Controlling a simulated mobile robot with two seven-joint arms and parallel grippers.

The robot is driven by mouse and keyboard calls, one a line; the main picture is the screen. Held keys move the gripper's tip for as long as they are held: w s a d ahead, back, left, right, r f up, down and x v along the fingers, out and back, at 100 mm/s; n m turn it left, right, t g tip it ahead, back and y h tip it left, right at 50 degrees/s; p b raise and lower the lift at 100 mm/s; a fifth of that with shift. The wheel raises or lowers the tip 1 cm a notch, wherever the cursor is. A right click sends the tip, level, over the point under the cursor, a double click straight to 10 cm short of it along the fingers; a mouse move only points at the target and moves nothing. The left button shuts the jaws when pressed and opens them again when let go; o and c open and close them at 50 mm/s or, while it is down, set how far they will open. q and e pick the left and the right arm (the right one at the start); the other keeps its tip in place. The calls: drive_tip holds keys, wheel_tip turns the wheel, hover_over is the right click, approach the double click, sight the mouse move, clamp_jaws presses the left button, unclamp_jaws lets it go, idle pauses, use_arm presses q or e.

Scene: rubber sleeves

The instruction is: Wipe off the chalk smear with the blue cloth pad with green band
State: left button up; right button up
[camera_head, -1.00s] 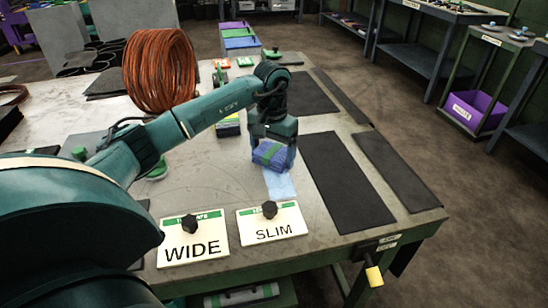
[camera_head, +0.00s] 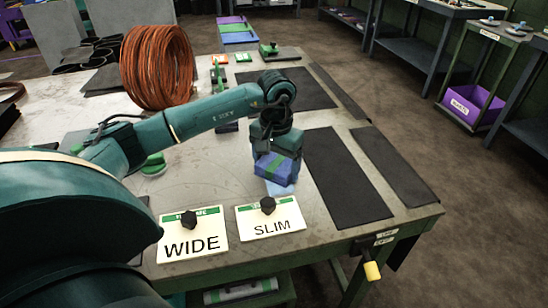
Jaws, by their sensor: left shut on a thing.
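My left gripper (camera_head: 275,150) is shut on the blue cloth pad with green band (camera_head: 273,168) and holds it low at the table. The pale bluish-white chalk smear (camera_head: 280,188) lies on the grey table (camera_head: 215,185); only a small part shows below the pad, which covers the rest from this view. I cannot tell whether the pad touches the surface. My right gripper is not in view.
The WIDE sign (camera_head: 192,240) and SLIM sign (camera_head: 270,217), each with a black knob, are in front of the pad. Black mats (camera_head: 345,190) lie to its right. A copper-coloured coil (camera_head: 160,70) stands at the back left.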

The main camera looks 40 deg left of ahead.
sight(282, 196)
use_arm(q)
drive_tip(key=shift+s+d+f, duration=0.2)
drive_tip(key=shift+s+d, duration=0.8)
drive_tip(key=shift+d, duration=0.05)
drive_tip(key=shift+s+d, duration=1.35)
drive_tip(key=shift+d, duration=0.15)
drive_tip(key=shift+r, duration=0.15)
drive_tip(key=r+p, duration=0.1)
drive_tip(key=r, duration=0.1)
drive_tip(key=r+p, duration=0.2)
drive_tip(key=r, duration=0.1)
drive_tip(key=shift+w+r+p, duration=0.2)
drive_tip(key=shift+r+p, duration=0.1)
drive_tip(key=shift+r, duration=0.25)
drive_tip(key=shift+r+p, duration=0.6)
drive_tip(key=shift+r, duration=0.9)
drive_tip(key=shift+r, duration=0.1)
